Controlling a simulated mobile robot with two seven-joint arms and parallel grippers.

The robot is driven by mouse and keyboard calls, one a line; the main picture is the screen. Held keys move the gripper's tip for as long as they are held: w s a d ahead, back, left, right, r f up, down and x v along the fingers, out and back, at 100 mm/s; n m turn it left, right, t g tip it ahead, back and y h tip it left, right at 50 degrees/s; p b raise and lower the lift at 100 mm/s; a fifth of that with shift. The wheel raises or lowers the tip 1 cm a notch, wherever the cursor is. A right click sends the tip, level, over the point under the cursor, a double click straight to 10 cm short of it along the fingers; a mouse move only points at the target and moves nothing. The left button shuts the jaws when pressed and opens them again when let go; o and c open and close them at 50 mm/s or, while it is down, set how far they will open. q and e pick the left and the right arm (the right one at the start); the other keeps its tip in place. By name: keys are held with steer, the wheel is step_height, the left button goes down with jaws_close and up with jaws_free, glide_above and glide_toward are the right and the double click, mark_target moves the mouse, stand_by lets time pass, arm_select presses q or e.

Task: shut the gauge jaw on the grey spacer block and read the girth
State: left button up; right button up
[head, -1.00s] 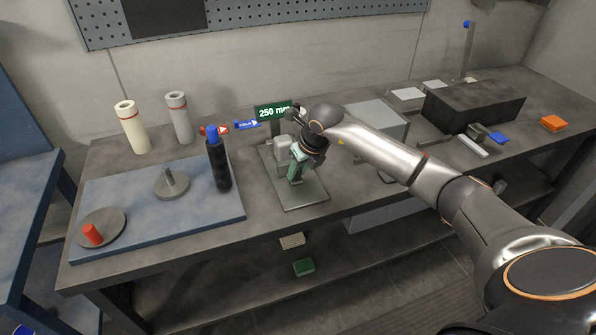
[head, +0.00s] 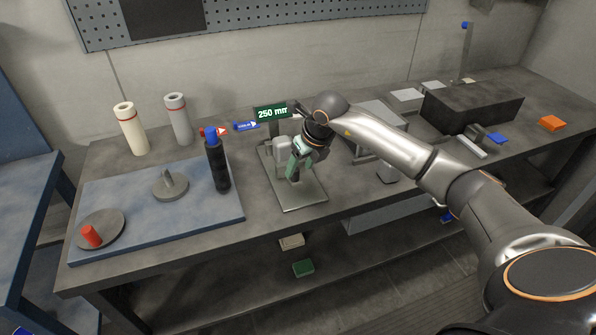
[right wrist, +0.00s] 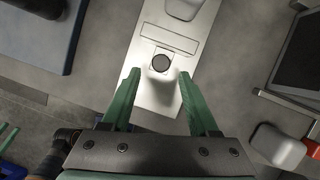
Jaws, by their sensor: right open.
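The gauge stands on the bench as a pale metal base plate (head: 306,200) with a green display (head: 271,112) reading 250 mm. A light grey rounded block (head: 283,147) stands at its back; I cannot tell whether it is the spacer block or part of the jaw. My right gripper (head: 291,172) is over the plate, its green fingers pointing down. In the right wrist view the right gripper (right wrist: 159,75) is open. A dark round cap (right wrist: 161,63) on a pale part shows between its fingertips, without visible contact.
A blue mat (head: 120,232) left of the gauge holds a black cylinder with a blue top (head: 217,165), a grey disc with a peg (head: 170,184) and a red peg (head: 91,236). Two tubes stand behind. A long dark block (head: 475,103) lies to the right.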

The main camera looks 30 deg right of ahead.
steer(key=v, duration=0.9)
steer(key=shift+r, duration=0.15)
